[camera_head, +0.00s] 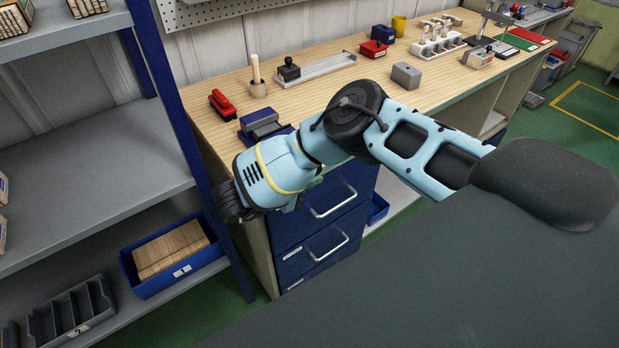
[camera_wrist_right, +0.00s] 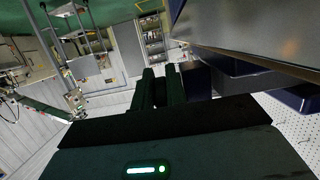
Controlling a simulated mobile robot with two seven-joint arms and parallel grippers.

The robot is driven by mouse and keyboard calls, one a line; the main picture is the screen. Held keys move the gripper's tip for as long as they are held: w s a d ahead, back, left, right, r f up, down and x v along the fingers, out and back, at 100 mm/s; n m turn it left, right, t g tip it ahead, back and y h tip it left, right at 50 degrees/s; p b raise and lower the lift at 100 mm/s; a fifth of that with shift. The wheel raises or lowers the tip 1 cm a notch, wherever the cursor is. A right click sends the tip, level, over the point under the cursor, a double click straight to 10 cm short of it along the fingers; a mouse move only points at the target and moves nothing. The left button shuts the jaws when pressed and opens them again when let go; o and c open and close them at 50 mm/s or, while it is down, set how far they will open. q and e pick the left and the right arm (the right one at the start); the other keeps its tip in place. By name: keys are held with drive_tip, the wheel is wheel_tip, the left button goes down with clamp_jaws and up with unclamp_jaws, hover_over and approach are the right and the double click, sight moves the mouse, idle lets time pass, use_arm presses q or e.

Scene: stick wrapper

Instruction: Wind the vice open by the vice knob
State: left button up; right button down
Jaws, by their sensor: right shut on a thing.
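The vice (camera_head: 260,119), a blue-grey block on a dark blue base, sits at the front left edge of the wooden bench. My right arm reaches across the bench front, and my right gripper (camera_head: 231,203) is in front of the bench edge, close to the vice. Its fingers are hidden in the head view. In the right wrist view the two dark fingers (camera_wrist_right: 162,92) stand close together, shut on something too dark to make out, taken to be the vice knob. The knob itself does not show clearly in either view. My left gripper is not in view.
A red stapler-like tool (camera_head: 222,104), a stamp (camera_head: 289,70) and a long tray (camera_head: 328,66) are behind the vice. A grey block (camera_head: 406,75) is further right. Grey shelving (camera_head: 110,165) with a blue post stands close on the left. Blue drawers (camera_head: 325,205) are below the bench.

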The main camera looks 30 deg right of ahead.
idle(0.4)
drive_tip(key=c, duration=1.5)
unclamp_jaws()
drive_tip(key=shift+o, duration=0.3)
drive_tip(key=shift+s, duration=0.1)
drive_tip(key=shift+a+r, duration=0.1)
drive_tip(key=shift+r, duration=0.05)
